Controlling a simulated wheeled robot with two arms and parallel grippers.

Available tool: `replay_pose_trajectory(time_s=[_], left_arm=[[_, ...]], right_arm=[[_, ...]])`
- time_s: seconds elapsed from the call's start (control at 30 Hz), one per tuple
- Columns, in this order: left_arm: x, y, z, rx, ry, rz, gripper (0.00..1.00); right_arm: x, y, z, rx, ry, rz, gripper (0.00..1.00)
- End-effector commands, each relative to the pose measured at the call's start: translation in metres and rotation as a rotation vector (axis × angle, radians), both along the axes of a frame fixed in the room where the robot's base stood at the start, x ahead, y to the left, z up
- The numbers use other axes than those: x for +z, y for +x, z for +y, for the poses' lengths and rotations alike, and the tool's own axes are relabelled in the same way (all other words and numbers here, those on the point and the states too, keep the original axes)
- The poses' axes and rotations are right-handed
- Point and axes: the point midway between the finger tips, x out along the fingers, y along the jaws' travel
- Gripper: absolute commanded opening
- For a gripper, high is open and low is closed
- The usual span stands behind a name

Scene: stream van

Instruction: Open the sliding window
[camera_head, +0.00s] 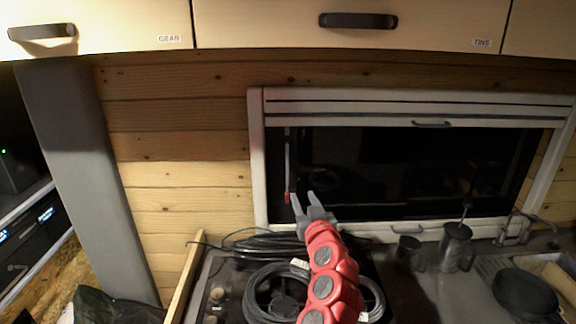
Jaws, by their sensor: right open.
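The window (400,170) is a dark pane in a white frame (257,160) on the wood-plank wall. A thin pale upright strip (287,155) with a red piece (287,197) at its lower end runs near the pane's left side. My right gripper (304,197), on a red arm from below, is open and empty in front of the window's lower left part. Its fingertips appear just right of the red piece; I cannot tell whether they touch anything. My left gripper is out of view.
A pale slatted panel with a grey handle (431,124) spans the window's top. Below lie coiled black cables (265,290), a dark mug (408,252), a metal press pot (456,247) and a black pan (525,293). Cabinets (345,35) hang above.

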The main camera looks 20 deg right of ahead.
Motion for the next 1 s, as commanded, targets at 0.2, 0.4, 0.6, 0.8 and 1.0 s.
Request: replay_pose_trajectory(time_s=[0.2,0.4,0.6,0.8,1.0], left_arm=[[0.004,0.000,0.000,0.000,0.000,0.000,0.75],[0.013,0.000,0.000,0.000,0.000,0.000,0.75],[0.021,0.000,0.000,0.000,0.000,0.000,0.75],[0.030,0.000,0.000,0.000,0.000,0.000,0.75],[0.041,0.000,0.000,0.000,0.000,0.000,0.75]], right_arm=[[0.001,0.011,-0.001,0.010,0.000,0.009,0.41],[0.002,0.035,-0.001,0.013,0.001,0.008,0.41],[0.002,0.058,-0.005,0.008,0.000,0.007,0.41],[0.003,0.080,-0.007,0.008,-0.002,0.005,0.41],[0.004,0.100,-0.007,0.009,-0.003,0.004,0.41]])
